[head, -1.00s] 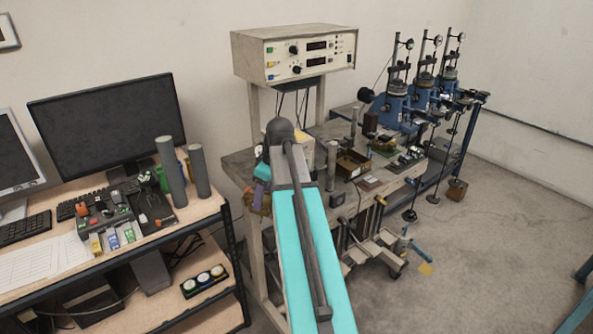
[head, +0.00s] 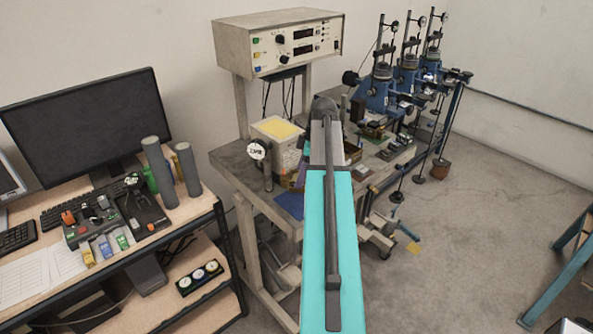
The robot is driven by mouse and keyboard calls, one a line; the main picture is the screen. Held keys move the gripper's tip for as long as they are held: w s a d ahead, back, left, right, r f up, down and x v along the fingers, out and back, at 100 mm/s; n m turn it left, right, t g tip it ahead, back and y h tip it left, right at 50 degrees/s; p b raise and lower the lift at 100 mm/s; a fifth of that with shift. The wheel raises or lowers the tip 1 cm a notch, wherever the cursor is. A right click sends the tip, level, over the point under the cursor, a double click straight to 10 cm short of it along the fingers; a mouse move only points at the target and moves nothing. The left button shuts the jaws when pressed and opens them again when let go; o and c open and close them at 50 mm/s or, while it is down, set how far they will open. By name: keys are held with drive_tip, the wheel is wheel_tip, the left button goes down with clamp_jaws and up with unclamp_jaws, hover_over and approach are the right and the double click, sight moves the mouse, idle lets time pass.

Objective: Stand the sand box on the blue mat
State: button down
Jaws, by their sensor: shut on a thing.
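The blue mat (head: 289,205) lies flat on the front left part of the grey workbench, left of my arm, partly covered by it. My gripper (head: 301,174) is mostly hidden behind my turquoise arm; only a small purplish part shows at the arm's left side. It is shut on a small brownish-tan thing, which I take to be the sand box (head: 289,181). Only a sliver of it shows, just behind the mat. I cannot tell its tilt or whether it touches the bench.
A pale box with a yellow top (head: 277,130) and a round dial gauge on a stand (head: 258,151) stand behind and left of the mat. A control unit (head: 280,42) rises at the back. A desk with a monitor (head: 85,125) is at the left. Floor at the right is open.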

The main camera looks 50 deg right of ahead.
drive_tip(key=shift+w+a, duration=0.15)
drive_tip(key=shift+a, duration=0.05)
drive_tip(key=shift+w+f+b, duration=0.1)
drive_tip(key=shift+f+b, duration=0.3)
drive_tip(key=shift+f, duration=0.25)
drive_tip(key=shift+f+b, duration=1.25)
drive_tip(key=shift+f, duration=1.45)
drive_tip(key=shift+f+b, duration=0.3)
drive_tip(key=shift+f, duration=0.25)
drive_tip(key=shift+s+a+f+b, duration=0.15)
drive_tip(key=shift+f+b, duration=0.05)
drive_tip(key=shift+f, duration=0.15)
drive_tip(key=shift+s+a+f+b, duration=0.1)
drive_tip(key=shift+s+f+b, duration=0.05)
drive_tip(key=shift+f, duration=0.2)
drive_tip(key=c, duration=1.2)
unclamp_jaws()
drive_tip(key=o, duration=0.6)
drive_tip(key=shift+w+d, duration=0.15)
drive_tip(key=shift+w, duration=0.05)
drive_tip(key=shift+c, duration=0.2)
drive_tip(key=shift+r, duration=0.15)
